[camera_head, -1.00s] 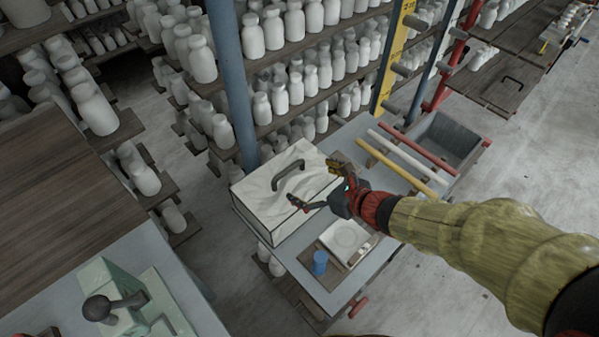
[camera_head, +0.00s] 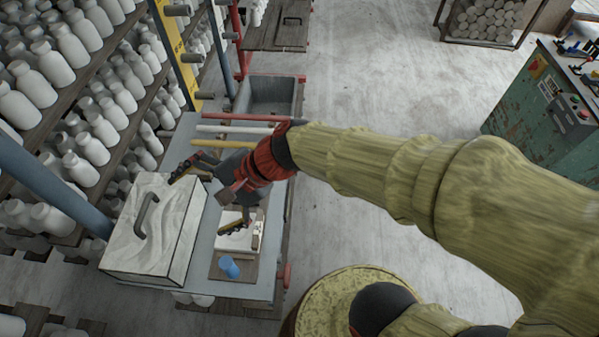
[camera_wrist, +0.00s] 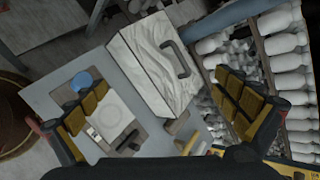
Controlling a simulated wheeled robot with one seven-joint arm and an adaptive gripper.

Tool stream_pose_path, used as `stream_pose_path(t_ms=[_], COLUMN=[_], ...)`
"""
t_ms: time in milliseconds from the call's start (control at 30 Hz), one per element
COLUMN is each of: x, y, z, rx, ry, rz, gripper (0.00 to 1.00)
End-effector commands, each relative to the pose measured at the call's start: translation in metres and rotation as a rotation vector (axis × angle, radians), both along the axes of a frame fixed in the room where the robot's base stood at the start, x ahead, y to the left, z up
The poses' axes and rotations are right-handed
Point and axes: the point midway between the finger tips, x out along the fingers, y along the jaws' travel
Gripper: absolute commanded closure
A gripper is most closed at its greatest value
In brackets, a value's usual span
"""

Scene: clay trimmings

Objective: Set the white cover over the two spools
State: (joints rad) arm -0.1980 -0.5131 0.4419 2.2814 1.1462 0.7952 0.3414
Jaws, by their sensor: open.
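The white cover (camera_head: 160,238) is a box shape with dark edges and a grey arched handle (camera_head: 146,215) on top. It stands on the near left end of a grey bench; it also shows in the wrist view (camera_wrist: 142,62), with its handle (camera_wrist: 181,58). My gripper (camera_head: 210,197) is open and empty, above the bench to the right of the cover. In the wrist view my gripper's fingers (camera_wrist: 160,88) are spread wide, with the cover beyond them. A blue cylinder (camera_head: 229,267), possibly a spool, stands right of the cover. I cannot make out a second spool.
A white square device (camera_head: 233,240) sits on a brown board behind the blue cylinder. White and yellow bars (camera_head: 234,129) and a grey bin (camera_head: 270,96) lie farther back. Shelves of white bottles (camera_head: 75,100) rise on the left.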

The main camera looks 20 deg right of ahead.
Motion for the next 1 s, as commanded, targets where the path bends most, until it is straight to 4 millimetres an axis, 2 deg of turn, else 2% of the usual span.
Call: stream_pose_path(t_ms=[33, 167, 200, 400, 500, 600, 700, 1000], x=[-0.008, -0.029, -0.033, -0.054, -0.062, -0.066, -0.068, -0.068], y=[-0.018, -0.071, -0.089, -0.18, -0.214, -0.235, -0.244, -0.245], z=[0.008, 0.016, 0.019, 0.035, 0.044, 0.051, 0.054, 0.054], rx=[-0.08, -0.325, -0.406, -0.804, -0.949, -1.042, -1.081, -1.085], ry=[-0.084, -0.27, -0.322, -0.494, -0.525, -0.54, -0.542, -0.543], rz=[0.066, 0.249, 0.3, 0.517, 0.586, 0.627, 0.645, 0.649], gripper=[0.0, 0.0, 0.0, 0.0, 0.0, 0.0, 0.0, 0.0])
